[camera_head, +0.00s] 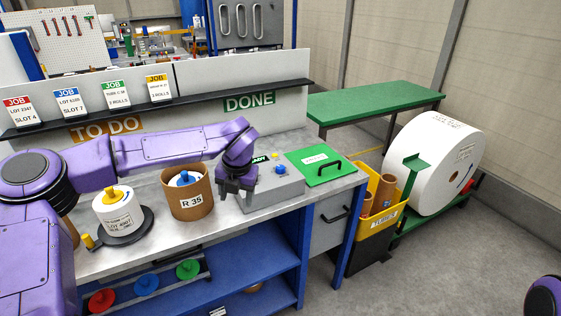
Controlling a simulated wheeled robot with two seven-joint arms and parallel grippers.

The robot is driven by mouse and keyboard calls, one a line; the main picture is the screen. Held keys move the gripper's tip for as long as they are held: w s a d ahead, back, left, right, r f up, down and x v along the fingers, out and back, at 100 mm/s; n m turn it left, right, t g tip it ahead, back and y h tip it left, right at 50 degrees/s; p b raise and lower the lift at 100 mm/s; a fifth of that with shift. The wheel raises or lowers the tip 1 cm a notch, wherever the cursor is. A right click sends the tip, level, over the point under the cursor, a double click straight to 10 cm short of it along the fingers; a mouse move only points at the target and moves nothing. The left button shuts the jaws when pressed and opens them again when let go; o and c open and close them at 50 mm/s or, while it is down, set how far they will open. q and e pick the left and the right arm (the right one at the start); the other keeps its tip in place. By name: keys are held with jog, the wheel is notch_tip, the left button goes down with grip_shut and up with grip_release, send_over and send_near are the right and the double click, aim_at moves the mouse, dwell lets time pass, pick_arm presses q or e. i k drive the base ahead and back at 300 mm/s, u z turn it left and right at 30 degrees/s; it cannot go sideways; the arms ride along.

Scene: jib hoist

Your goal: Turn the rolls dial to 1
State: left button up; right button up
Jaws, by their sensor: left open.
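A grey control box (287,187) sits on the workbench, with a label ending in "ADY" and a blue knob (280,169) on its top. My left gripper (236,191) is open and points down at the left part of this box, left of the blue knob. It covers that part of the box, so the rolls dial is not clearly visible and I cannot tell its setting or whether the fingers touch it. My right gripper is out of view; only a purple piece of my arm shows at the lower right.
A green panel with a black handle (324,165) lies right of the box. Job cards (115,93) stand on the shelf behind.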

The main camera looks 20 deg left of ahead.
aim_at(279, 168)
jog(key=i, duration=0.95)
